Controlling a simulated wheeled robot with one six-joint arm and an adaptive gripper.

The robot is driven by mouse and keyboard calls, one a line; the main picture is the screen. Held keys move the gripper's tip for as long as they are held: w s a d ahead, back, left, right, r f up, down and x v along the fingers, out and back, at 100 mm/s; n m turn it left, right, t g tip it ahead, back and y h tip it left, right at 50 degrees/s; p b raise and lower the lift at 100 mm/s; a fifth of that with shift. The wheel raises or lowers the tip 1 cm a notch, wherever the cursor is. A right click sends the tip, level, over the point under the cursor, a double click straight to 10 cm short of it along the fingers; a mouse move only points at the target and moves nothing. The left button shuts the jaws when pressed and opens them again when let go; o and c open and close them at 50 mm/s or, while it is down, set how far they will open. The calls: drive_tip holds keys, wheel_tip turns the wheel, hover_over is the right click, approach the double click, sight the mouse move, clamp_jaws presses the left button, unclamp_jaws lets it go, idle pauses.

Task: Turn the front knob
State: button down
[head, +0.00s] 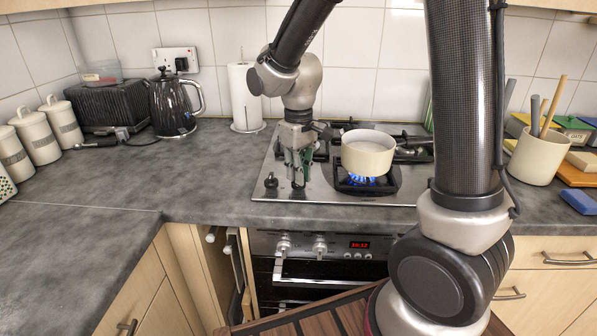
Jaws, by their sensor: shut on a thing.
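The steel gas hob (330,190) is set in the grey worktop, with a blue flame lit under a cream pan (368,152) on its front burner. My gripper (298,178) reaches down to the hob's front left area, fingers pointing down. It is shut on a dark knob, the front knob (298,186), which the fingertips mostly hide. Its turn angle cannot be made out. Another black knob (271,181) stands free just left of my fingers, near the hob's front left corner.
A paper towel roll (246,97), a black kettle (173,104) and a toaster (110,105) stand at the back left. A utensil pot (538,156) stands at the right. The worktop left of the hob is clear.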

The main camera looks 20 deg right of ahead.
drive_tip(key=m, duration=0.5)
drive_tip(key=shift+m, duration=2.5)
drive_tip(key=c, duration=1.5)
unclamp_jaws()
drive_tip(key=shift+r, duration=0.1)
wheel_tip(320, 180, up, 12)
drive_tip(key=shift+f, duration=0.1)
